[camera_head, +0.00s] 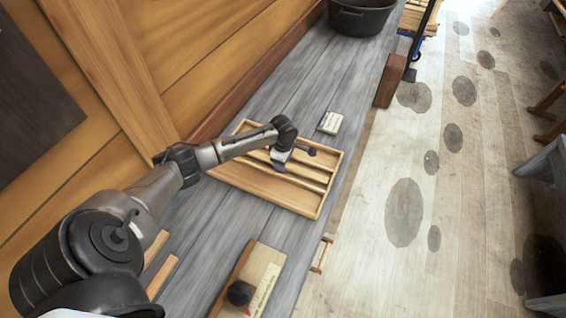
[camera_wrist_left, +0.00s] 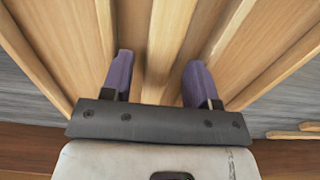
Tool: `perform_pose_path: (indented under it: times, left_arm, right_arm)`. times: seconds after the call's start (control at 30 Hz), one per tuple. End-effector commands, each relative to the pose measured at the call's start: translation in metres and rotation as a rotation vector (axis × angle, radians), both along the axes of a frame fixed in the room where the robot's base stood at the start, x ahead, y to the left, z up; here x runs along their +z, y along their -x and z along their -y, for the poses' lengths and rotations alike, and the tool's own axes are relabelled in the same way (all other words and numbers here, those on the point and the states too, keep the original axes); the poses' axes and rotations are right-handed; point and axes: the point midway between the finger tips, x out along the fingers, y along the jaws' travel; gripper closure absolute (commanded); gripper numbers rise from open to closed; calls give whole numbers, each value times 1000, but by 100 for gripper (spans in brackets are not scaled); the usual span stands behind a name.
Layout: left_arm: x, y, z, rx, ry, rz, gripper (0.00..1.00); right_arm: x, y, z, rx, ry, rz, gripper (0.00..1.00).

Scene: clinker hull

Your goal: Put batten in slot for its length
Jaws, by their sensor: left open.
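A shallow wooden tray (camera_head: 329,187) with parallel slots lies on the grey plank bench. Long light-wood strips (camera_head: 300,168) lie in or form its slots; I cannot tell battens from dividers. My left gripper (camera_head: 283,160) is low over the tray. In the left wrist view the purple fingers of my left gripper (camera_wrist_left: 158,80) are apart, pointing into the tray. A pale wood strip (camera_wrist_left: 171,35) runs lengthwise between them, and I cannot tell whether they touch it. Two loose wood strips (camera_head: 162,277) lie on the bench at the left, partly behind my arm. My right gripper is out of view.
A small pale labelled block (camera_head: 330,123) lies beyond the tray. A board with a pale label (camera_head: 263,290) and a black knob (camera_head: 240,293) sits at the near edge. A black tub (camera_head: 360,18) stands at the far end. The plank wall (camera_head: 205,55) borders the bench on the left.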

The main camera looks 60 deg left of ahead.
Motion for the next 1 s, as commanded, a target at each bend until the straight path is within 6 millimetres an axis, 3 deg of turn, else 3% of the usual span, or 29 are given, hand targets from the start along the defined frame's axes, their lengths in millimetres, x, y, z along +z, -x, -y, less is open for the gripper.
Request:
perform_pose_path:
  times: [0.3, 0.5, 0.7, 1.0]
  left_arm:
    - [61, 0, -1, 0, -1, 3, 45]
    - [91, -1, -1, 1, 0, 2, 45]
    - [107, 0, 0, 1, 0, 0, 45]
    - [112, 0, -1, 1, 1, -1, 45]
  right_arm:
    - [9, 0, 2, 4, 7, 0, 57]
    - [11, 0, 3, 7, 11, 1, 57]
    - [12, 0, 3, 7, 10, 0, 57]
    - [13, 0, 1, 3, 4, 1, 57]
